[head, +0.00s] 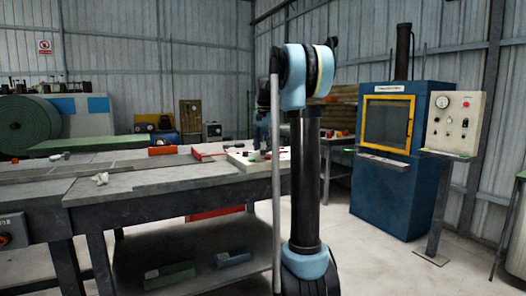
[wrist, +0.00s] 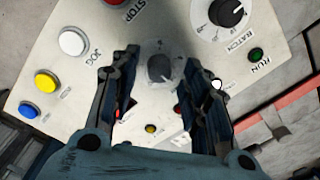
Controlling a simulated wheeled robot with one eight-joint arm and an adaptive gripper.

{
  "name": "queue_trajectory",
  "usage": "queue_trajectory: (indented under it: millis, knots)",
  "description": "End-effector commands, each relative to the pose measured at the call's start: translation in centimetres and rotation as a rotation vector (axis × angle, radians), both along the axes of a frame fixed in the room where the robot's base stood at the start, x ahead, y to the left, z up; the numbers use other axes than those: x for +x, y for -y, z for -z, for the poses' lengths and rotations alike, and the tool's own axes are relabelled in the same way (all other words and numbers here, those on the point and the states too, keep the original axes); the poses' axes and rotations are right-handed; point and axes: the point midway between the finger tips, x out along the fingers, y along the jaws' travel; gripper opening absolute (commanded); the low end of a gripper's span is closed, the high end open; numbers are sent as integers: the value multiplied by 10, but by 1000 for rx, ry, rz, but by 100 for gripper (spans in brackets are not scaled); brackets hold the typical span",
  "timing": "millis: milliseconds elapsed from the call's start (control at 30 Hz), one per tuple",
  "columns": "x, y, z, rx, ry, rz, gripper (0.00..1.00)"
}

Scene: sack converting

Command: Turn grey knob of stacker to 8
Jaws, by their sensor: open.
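In the wrist view a dark grey knob (wrist: 161,68) sits on a light grey round dial plate on a cream control panel (wrist: 185,25). My gripper (wrist: 159,60) is open, with one finger on each side of the knob. I cannot tell whether either finger touches it. The number the knob points to is too small to read. A black knob (wrist: 226,12) on a white dial marked BATCH is at the upper right. In the head view the panel (head: 246,158) lies on the workbench, partly hidden by my arm, and the knob cannot be made out.
Around the knob are a red STOP button (wrist: 115,2), a white JOG button (wrist: 73,41), yellow (wrist: 46,80) and blue (wrist: 28,109) buttons, and a green RUN button (wrist: 256,54). The long workbench (head: 130,185) holds small white items. A blue cabinet (head: 385,200) stands right.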

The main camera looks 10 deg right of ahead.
Motion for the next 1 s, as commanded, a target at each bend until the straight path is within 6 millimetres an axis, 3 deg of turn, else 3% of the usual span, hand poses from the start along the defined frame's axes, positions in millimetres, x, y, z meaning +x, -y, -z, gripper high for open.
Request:
queue_trajectory:
  millis: [167, 467, 667, 1000]
  knots:
    - [0, 0, 11, 0, 0, 0, 43]
    - [0, 0, 13, 0, 0, 0, 43]
    - [0, 0, 13, 0, 0, 0, 0]
    - [0, -1, 13, 1, 1, -24, 0]
